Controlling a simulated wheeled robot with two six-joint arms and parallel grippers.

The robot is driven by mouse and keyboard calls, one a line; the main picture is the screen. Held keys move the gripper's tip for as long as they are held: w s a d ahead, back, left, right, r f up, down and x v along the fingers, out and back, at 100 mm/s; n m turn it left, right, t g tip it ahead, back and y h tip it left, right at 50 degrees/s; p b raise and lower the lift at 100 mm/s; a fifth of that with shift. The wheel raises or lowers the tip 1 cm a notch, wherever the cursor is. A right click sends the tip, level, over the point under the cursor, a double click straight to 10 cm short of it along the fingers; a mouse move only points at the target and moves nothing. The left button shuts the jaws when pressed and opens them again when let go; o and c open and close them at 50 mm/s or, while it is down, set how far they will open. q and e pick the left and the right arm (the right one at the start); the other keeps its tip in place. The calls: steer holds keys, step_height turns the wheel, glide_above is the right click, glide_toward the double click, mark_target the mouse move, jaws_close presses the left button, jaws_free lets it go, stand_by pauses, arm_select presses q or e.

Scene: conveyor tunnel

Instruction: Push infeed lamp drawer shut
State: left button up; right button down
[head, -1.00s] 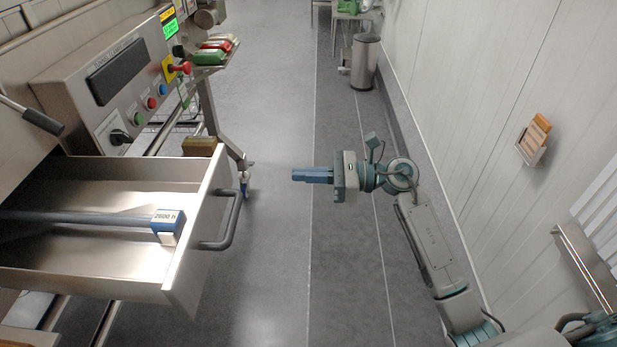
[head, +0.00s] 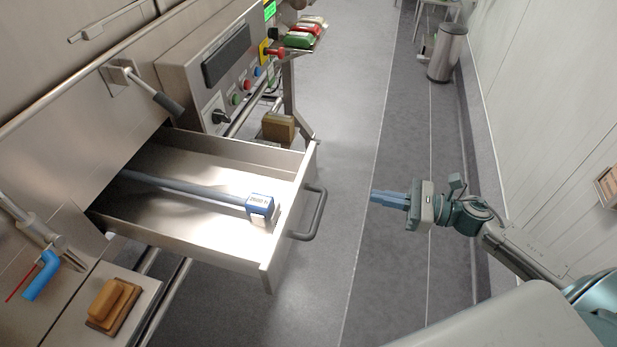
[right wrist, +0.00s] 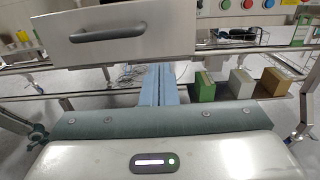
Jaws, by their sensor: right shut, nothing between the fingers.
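The infeed lamp drawer (head: 190,238) stands pulled out from the steel machine in the head view. A lamp tube with a blue end block (head: 261,206) lies inside it. The drawer's grey bar handle (head: 312,214) is on its front, facing right. My right gripper (head: 374,197) is shut and empty, to the right of the handle, with a gap between them. In the right wrist view the drawer front (right wrist: 150,30) and its handle (right wrist: 108,33) are ahead, above and left of the blue fingers (right wrist: 159,75). My left gripper is not in view.
A control panel (head: 230,80) with buttons sits behind the drawer. A lever (head: 155,92) juts out above it. A bin (head: 447,52) stands far right. The floor right of the drawer is clear.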

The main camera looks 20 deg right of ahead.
steer(key=a, duration=0.1)
steer(key=p, duration=0.5)
glide_toward(309, 182)
steer(key=x, duration=0.5)
steer(key=shift+a+r, duration=0.2)
steer(key=shift+p+x, duration=0.4)
steer(key=shift+x, duration=0.35)
steer(key=shift+f, duration=0.2)
